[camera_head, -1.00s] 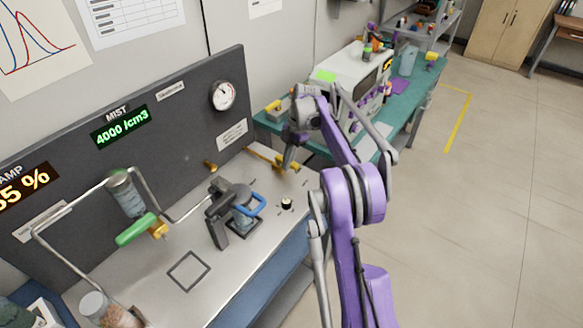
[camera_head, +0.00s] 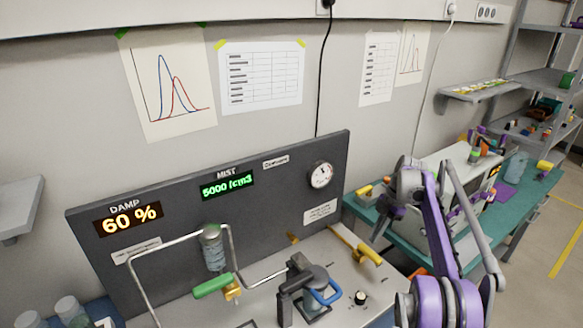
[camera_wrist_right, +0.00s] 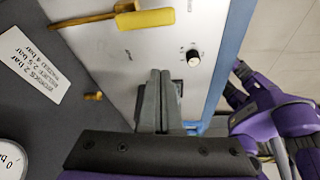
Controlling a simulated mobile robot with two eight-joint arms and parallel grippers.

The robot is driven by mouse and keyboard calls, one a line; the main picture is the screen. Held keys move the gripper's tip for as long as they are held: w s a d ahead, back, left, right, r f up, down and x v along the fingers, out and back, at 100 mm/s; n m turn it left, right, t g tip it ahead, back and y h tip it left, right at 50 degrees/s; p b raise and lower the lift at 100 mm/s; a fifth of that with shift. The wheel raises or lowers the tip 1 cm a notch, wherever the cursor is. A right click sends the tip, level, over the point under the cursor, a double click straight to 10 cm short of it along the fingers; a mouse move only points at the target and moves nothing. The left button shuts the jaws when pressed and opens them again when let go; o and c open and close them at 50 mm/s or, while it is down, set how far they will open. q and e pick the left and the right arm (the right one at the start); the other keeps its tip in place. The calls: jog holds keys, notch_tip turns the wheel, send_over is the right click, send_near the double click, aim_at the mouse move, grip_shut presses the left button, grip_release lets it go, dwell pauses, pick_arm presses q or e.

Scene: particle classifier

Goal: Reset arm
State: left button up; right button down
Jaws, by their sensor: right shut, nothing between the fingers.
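My right arm, purple and grey, rises at the right of the head view. Its gripper (camera_head: 379,226) points down above the right end of the metal bench (camera_head: 250,308). In the right wrist view the gripper (camera_wrist_right: 160,74) has its two grey fingers together with nothing between them. It hangs over the bench near the black-and-white knob (camera_wrist_right: 192,57) and the yellow-handled valve (camera_wrist_right: 145,20). Both also show in the head view, the knob (camera_head: 361,297) and the yellow handle (camera_head: 370,254). My left gripper is not in view.
A dark panel (camera_head: 262,218) reads DAMP 60 % and MIST 5000 /cm3, with a round gauge (camera_head: 320,175). A green handle (camera_head: 213,286) sits on the bent pipe. A blue-handled clamp device (camera_head: 327,293) stands on the bench. A teal table (camera_head: 528,205) with a white machine is behind my arm.

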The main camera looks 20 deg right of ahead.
jog(key=shift+a, duration=0.1)
jog(key=s+a+r+m+h, duration=0.1)
jog(key=s+a+m, duration=0.2)
jog(key=a, duration=0.3)
jog(key=s+a+r+m+t+h, duration=0.1)
jog(key=s+a+m, duration=0.2)
jog(key=a, duration=0.3)
jog(key=s+a+r+m+t, duration=0.1)
jog(key=s+a+r+m, duration=0.1)
jog(key=a, duration=0.4)
jog(key=shift+s+a+r+m+h, duration=0.1)
jog(key=shift+s+m+h, duration=0.3)
jog(key=shift+s+m, duration=0.55)
jog(key=s+a+f+m+t, duration=0.1)
jog(key=s+a+f+m, duration=0.1)
jog(key=s, duration=0.4)
jog(key=s+a+f+m+t, duration=0.1)
jog(key=s+a+f+m, duration=0.2)
jog(key=s, duration=0.3)
jog(key=s+a+f+m+t+h, duration=0.1)
jog(key=s+a+f+m, duration=0.2)
jog(key=s, duration=0.3)
jog(key=shift+a+f+t, duration=0.4)
jog(key=shift+a+f, duration=0.35)
jog(key=shift+f, duration=0.05)
